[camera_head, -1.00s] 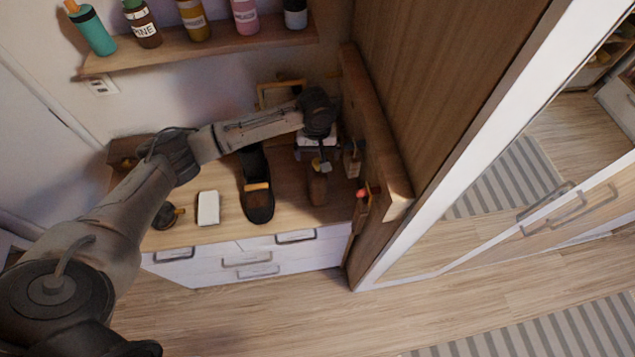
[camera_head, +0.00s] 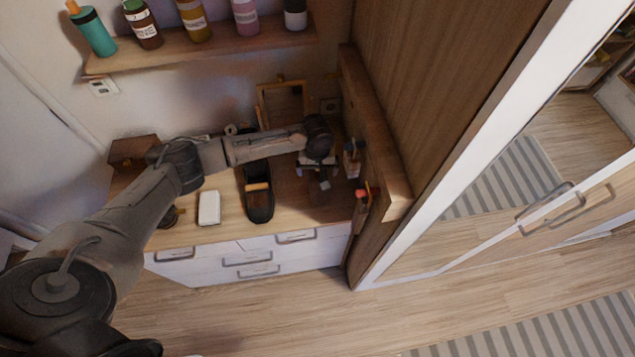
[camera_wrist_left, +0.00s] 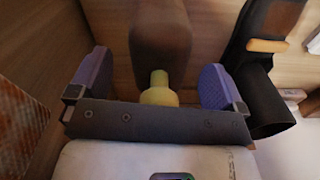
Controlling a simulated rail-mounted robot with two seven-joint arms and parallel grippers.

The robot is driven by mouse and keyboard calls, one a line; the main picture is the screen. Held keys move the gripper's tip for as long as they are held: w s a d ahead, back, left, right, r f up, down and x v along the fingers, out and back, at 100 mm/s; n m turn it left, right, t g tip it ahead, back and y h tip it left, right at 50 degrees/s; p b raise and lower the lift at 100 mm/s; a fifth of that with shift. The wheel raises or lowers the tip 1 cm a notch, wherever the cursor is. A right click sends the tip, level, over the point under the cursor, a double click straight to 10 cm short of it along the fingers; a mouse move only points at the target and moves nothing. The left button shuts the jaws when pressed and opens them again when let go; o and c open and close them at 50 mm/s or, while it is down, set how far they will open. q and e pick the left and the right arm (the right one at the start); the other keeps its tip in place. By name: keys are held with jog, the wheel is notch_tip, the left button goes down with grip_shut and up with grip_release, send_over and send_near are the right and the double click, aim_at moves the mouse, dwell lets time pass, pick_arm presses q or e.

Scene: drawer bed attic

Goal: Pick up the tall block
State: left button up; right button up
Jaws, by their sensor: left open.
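My left gripper (camera_head: 322,178) is over the right part of the wooden cabinet top, close to the wall panel. In the left wrist view the gripper (camera_wrist_left: 155,80) is open, with its purple finger pads wide apart. A brown block (camera_wrist_left: 160,35), which looks like the tall block, shows ahead between the fingers, blurred and partly cut off by the top edge. A small yellow-green knob-shaped thing (camera_wrist_left: 158,90) is between the fingers in front of it. I cannot tell whether they touch. In the head view the gripper hides most of the block. My right gripper is not in view.
A black shoe-shaped holder (camera_head: 260,204) and a white box (camera_head: 209,208) are left of the gripper. A wooden frame (camera_head: 262,105) stands behind. The brown panel (camera_head: 372,130) is close on the right. A bottle shelf (camera_head: 205,50) is above.

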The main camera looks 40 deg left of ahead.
pick_arm(q)
jog(key=shift+c, duration=0.4)
jog(key=c, duration=1.4)
jog(key=shift+c, duration=0.2)
